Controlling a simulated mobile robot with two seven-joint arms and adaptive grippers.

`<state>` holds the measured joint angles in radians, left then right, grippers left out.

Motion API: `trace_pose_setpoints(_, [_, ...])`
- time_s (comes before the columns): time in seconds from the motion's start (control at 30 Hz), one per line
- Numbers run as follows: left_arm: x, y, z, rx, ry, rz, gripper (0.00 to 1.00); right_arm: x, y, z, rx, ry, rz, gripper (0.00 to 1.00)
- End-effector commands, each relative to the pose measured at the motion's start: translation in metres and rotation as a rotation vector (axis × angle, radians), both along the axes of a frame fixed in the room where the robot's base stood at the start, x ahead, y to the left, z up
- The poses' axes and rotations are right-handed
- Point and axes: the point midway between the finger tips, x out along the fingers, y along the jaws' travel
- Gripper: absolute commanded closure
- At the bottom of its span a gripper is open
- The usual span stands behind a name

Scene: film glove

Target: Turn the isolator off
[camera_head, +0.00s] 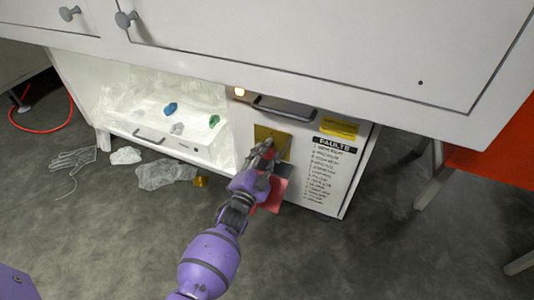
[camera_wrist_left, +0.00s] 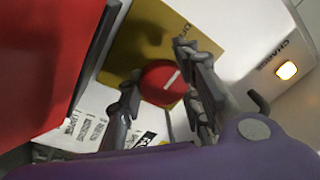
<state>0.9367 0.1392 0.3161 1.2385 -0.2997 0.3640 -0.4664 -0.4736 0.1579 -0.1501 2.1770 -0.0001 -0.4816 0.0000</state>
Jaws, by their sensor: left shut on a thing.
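The isolator is a round red knob (camera_wrist_left: 163,82) with a white line mark on a yellow plate (camera_head: 283,136) on the white cabinet front. The yellow plate also shows in the left wrist view (camera_wrist_left: 140,42). My left gripper (camera_head: 265,150) reaches up to the plate from below. In the left wrist view its fingers (camera_wrist_left: 163,90) stand on either side of the red knob and are shut on it. The white mark runs at a slant in that view. In the head view the gripper hides the knob. My right gripper is not in view.
A lit lamp (camera_head: 239,91) and a dark handle (camera_head: 286,110) sit above the plate. A red panel (camera_head: 275,193) is just below it. A printed fault list (camera_head: 325,172) is at right. Clear film (camera_head: 165,174) and a glove (camera_head: 74,159) lie on the floor at left.

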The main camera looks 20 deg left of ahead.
Motion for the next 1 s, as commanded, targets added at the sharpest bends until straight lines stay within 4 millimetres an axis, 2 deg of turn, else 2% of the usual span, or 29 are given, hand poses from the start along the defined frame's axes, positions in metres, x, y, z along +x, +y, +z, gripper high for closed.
trace_pose_setpoints(0.03, [-0.002,-0.006,-0.006,-0.003,0.010,-0.008,0.94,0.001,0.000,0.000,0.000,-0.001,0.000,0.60])
trace_pose_setpoints(0.07, [-0.002,-0.007,-0.006,-0.003,0.010,-0.008,0.64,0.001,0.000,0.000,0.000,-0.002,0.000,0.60])
trace_pose_setpoints(0.17, [-0.002,-0.006,-0.005,-0.001,0.008,-0.007,0.52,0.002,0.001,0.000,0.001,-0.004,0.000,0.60])
trace_pose_setpoints(0.43, [-0.001,-0.003,-0.002,0.001,0.003,-0.004,0.52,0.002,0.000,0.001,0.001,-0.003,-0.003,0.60])
trace_pose_setpoints(0.57, [-0.011,-0.002,-0.003,0.002,0.003,-0.003,0.52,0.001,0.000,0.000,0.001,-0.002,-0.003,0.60])
trace_pose_setpoints(1.0, [-0.097,-0.002,-0.014,-0.001,0.006,-0.005,0.52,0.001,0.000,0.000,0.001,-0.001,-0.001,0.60])
